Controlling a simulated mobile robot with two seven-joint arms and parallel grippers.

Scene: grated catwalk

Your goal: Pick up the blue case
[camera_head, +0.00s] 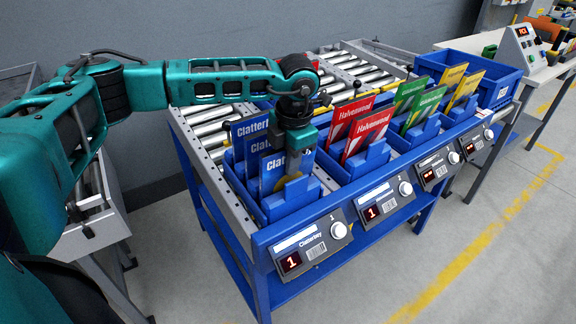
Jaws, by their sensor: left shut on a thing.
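Several upright blue cases with white lettering stand in the leftmost blue bin (280,212) of the rack. A rear one (250,127) is partly hidden behind those in front. The front blue case (272,178) has my left gripper (293,172) at its upper edge, coming down from above. My left gripper is shut on this case, and its fingers cover part of the lettering. The case's lower part is hidden by the bin's front wall, so I cannot tell if it touches the bin floor. My right gripper is not in view.
Bins to the right hold red cases (365,133), green cases (424,105) and yellow cases (463,92). Displays with dials (312,246) line the rack's front. Metal rollers (208,128) lie behind the bins. An empty-looking blue crate (498,92) sits at the far right.

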